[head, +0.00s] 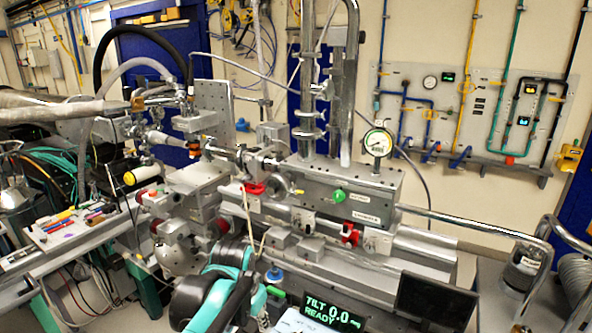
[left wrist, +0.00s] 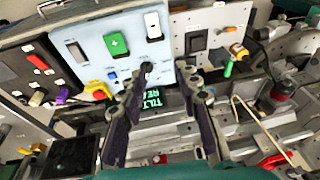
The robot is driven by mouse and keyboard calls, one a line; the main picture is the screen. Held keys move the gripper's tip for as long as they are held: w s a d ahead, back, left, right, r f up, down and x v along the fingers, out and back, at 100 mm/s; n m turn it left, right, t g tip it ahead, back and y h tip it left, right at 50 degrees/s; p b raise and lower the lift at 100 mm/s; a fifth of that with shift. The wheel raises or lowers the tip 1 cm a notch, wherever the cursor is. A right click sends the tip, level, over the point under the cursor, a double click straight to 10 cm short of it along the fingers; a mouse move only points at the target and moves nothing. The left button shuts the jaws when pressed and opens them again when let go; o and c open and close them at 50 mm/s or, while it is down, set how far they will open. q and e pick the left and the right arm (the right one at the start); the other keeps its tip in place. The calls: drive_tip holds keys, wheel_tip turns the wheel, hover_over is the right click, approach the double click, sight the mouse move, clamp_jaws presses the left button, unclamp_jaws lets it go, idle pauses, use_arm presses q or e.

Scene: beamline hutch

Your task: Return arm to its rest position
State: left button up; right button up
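My left arm (head: 222,288), teal and black, comes up from the bottom edge of the head view in front of the metal bench. In the left wrist view my left gripper (left wrist: 165,68) has its two dark fingers spread apart, with nothing held between them. A dark display with green "TILT" text (left wrist: 152,99) shows behind the gap between the fingers. In the head view this display (head: 331,311) reads "TILT 0.0" and "READY", just right of the arm. My right gripper is in neither view.
A pale control panel (left wrist: 90,53) with a green cross button faces the left fingertips. In the head view, the metal beamline assembly (head: 345,190) with a round gauge (head: 378,142) stands close behind the arm. A tool tray (head: 70,230) and cables are at left; pipes run at right.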

use_arm(q)
drive_tip(key=s+a+f+n+t, duration=0.2)
drive_tip(key=s+a, duration=0.2)
drive_tip(key=s, duration=0.3)
drive_tip(key=s+a+f+n+t, duration=0.2)
drive_tip(key=s+a+n, duration=0.1)
drive_tip(key=s, duration=0.5)
drive_tip(key=shift+s+a+f+n+y, duration=0.2)
drive_tip(key=shift+s+a+n+y, duration=0.1)
drive_tip(key=shift+a, duration=0.05)
